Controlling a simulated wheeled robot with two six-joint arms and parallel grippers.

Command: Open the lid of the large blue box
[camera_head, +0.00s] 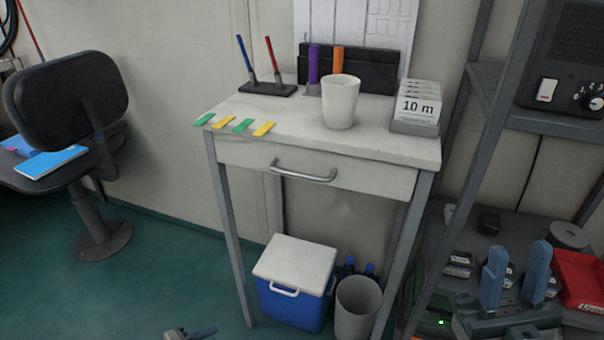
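The large blue box (291,307) stands on the floor under the left part of the small table. Its white lid (297,257) lies flat on top and is shut. A pale handle (284,291) shows on its front. My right gripper (515,262) is at the lower right, well to the right of the box, with its two blue fingers apart and nothing seen between them. My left gripper (191,333) just shows at the bottom edge, left of the box; most of it is cut off, so its opening cannot be told.
A grey bin (358,307) stands close to the box's right side, with dark bottles (348,266) behind it. The table (390,143) overhangs the box, one leg (230,230) close to its left. A shelf rack (470,150) stands right. A chair (72,105) is at left; floor between is clear.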

